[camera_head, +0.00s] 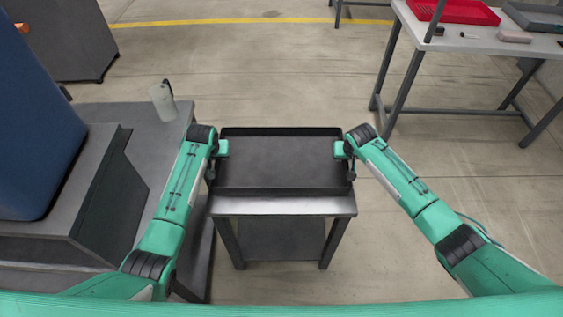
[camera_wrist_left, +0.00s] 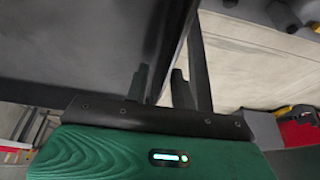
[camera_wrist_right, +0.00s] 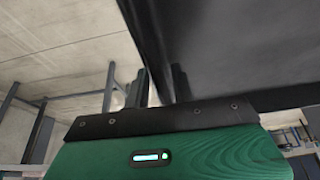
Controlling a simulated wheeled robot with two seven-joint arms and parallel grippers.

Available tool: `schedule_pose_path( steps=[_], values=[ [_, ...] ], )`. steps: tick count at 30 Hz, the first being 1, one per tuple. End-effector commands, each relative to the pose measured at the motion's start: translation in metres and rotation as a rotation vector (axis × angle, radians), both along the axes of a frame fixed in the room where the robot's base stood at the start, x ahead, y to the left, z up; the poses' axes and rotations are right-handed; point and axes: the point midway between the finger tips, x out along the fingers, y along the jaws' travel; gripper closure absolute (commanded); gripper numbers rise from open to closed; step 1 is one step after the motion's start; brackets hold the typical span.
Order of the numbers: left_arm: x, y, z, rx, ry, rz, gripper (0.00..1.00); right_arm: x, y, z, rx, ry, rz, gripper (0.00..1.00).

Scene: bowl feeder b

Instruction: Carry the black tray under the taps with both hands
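The black tray (camera_head: 278,165) is a wide, shallow, empty box with raised walls, level over a small metal stand (camera_head: 284,206). I cannot tell whether it touches the stand top. My left gripper (camera_head: 220,149) is at its left wall; in the left wrist view the fingers (camera_wrist_left: 160,86) straddle that wall, close together, and look shut on it. My right gripper (camera_head: 343,150) is at its right wall; in the right wrist view the fingers (camera_wrist_right: 159,86) straddle that wall the same way. Finger contact is partly hidden. I see no taps I can make out.
A grey bench (camera_head: 150,125) with a translucent jug (camera_head: 163,101) and a large blue body (camera_head: 35,120) stands close on the left. A metal table (camera_head: 480,40) with a red tray (camera_head: 455,11) is at the back right. The floor behind the stand is clear.

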Motion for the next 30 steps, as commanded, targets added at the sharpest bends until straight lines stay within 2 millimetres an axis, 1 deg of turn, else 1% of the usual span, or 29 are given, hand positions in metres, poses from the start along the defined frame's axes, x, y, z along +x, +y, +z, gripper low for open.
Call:
schedule_pose_path(
  steps=[1,3,4,30],
  values=[
    [-0.0001,-0.0001,0.0000,0.000,0.000,0.000,0.86,0.0000,0.0001,0.0001,0.000,0.000,0.000,0.86],
    [-0.0002,-0.0001,-0.0001,0.000,0.000,0.000,0.99,0.0000,0.0001,0.0001,0.000,0.000,0.000,0.99],
    [-0.0002,-0.0001,-0.0001,0.000,0.000,0.000,1.00,-0.0001,0.0001,0.0002,0.000,0.000,0.000,1.00],
    [-0.0004,-0.0003,-0.0002,0.000,0.001,0.000,1.00,-0.0001,0.0004,0.0003,0.001,0.000,0.000,1.00]
  ],
)
